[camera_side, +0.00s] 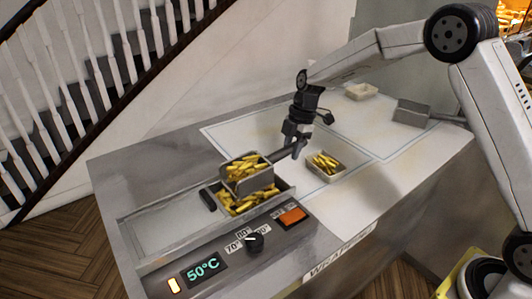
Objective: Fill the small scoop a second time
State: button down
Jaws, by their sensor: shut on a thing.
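My gripper (297,148) is shut on the dark handle (285,152) of a small metal scoop (236,186). The scoop is filled with yellow fries (246,167) and looks roughly level. It is over the fryer well (289,190), where more fries (243,203) lie. I cannot tell whether the scoop's underside touches them. A small tray (327,179) to the right of the gripper also holds fries (324,161).
A grey box-shaped scoop (411,113) with a handle lies at the right of the counter. An empty-looking pale tray (361,91) is at the back. The front panel has a 50°C display (204,268), a black knob (254,241) and an orange switch (292,216).

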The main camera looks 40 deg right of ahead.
jog(key=shift+d+r+y, duration=0.15)
jog(key=shift+d+r, duration=0.05)
jog(key=shift+r, duration=0.35)
jog(key=shift+d+r+y, duration=0.15)
jog(key=shift+d+r, duration=0.05)
jog(key=shift+r, duration=0.35)
jog(key=shift+d, duration=0.15)
